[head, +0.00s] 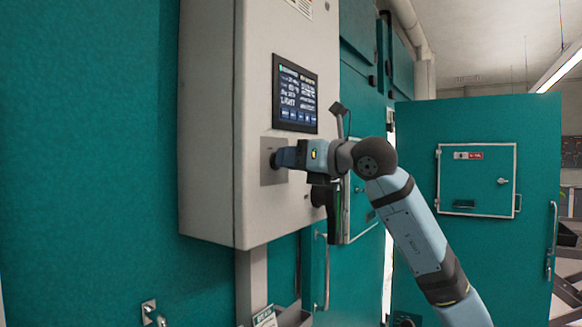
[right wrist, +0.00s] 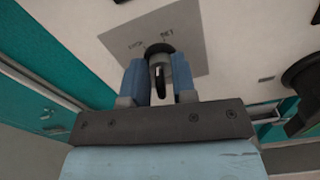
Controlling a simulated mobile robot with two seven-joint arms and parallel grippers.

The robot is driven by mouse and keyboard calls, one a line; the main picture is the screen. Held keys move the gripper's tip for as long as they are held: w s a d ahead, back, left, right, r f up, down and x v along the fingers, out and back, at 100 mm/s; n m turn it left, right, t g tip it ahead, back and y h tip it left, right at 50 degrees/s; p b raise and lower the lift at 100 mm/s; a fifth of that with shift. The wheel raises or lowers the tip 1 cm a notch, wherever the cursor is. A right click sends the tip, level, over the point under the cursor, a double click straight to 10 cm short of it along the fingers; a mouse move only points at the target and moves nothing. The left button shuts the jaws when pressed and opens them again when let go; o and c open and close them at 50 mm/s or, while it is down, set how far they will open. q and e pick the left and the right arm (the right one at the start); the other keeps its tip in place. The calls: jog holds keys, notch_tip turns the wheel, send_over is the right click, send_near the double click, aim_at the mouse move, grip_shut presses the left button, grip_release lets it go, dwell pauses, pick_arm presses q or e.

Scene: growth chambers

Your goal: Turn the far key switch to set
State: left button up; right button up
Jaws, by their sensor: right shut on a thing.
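A key switch (right wrist: 158,50) sits on a grey plate (right wrist: 190,20) on the front of a beige control box (head: 210,130). The plate, marked LOCK and SET, also shows in the head view (head: 267,180). My right gripper (head: 276,158) reaches the plate from the right. In the right wrist view its blue fingers (right wrist: 160,82) are shut on the key (right wrist: 159,80), one on each side. The key's exact angle between the two marks is hard to tell. My left gripper is not in view.
A lit touch screen (head: 295,93) is just above the plate. A dark round knob (right wrist: 305,75) stands right of the key. A teal door (head: 480,240) with a small hatch stands open at the right. A tray (head: 292,318) is below the box.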

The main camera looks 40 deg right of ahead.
jog(key=m, duration=0.2)
jog(key=shift+m+b, duration=0.3)
jog(key=shift+m, duration=0.1)
jog(key=shift+d+m, duration=0.1)
jog(key=shift+m, duration=0.4)
jog(key=o, duration=0.6)
